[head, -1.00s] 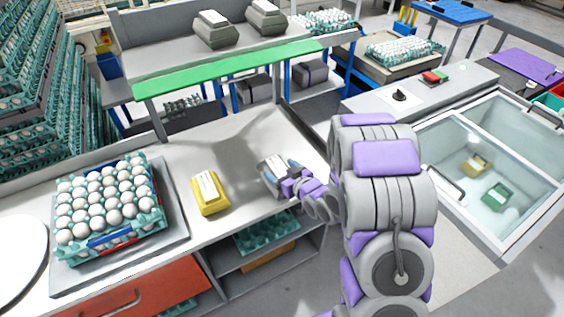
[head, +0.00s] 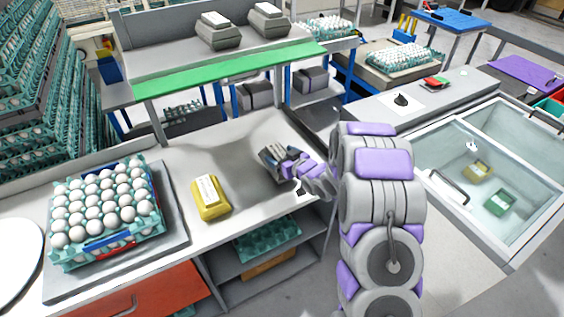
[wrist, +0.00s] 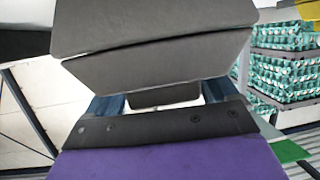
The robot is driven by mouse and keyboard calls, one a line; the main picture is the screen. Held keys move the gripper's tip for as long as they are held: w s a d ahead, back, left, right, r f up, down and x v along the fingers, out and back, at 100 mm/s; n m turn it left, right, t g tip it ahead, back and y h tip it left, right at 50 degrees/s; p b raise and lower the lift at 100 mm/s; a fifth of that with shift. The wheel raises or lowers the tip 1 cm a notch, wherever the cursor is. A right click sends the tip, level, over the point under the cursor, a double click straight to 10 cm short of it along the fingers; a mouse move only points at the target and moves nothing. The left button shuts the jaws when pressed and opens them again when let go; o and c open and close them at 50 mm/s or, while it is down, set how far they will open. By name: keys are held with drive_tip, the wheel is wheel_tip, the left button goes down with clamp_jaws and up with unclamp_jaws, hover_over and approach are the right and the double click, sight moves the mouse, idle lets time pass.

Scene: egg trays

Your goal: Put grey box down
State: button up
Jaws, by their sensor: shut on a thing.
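The grey box (wrist: 150,50) fills the top of the wrist view, held between the fingers of my gripper (wrist: 165,102). In the head view the grey box (head: 270,160) shows as a small dark grey shape at the end of my gripper (head: 284,166), over the right part of the grey worktop (head: 240,148). It looks tilted. My gripper covers part of it, and I cannot tell whether it touches the worktop.
A yellow egg box (head: 211,198) lies on the worktop to the left. Further left is a tray of white eggs (head: 108,205). Two grey boxes stand on the shelf (head: 160,55) behind. A glass-topped chest (head: 490,170) is at right. Worktop between yellow box and gripper is clear.

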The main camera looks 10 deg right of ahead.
wheel_tip(320, 180, down, 2)
drive_tip(key=shift+a+f+b, duration=0.15)
drive_tip(key=shift+b, duration=0.15)
drive_tip(key=o, duration=1.6)
drive_tip(key=shift+d, duration=0.25)
drive_tip(key=shift+o, duration=0.2)
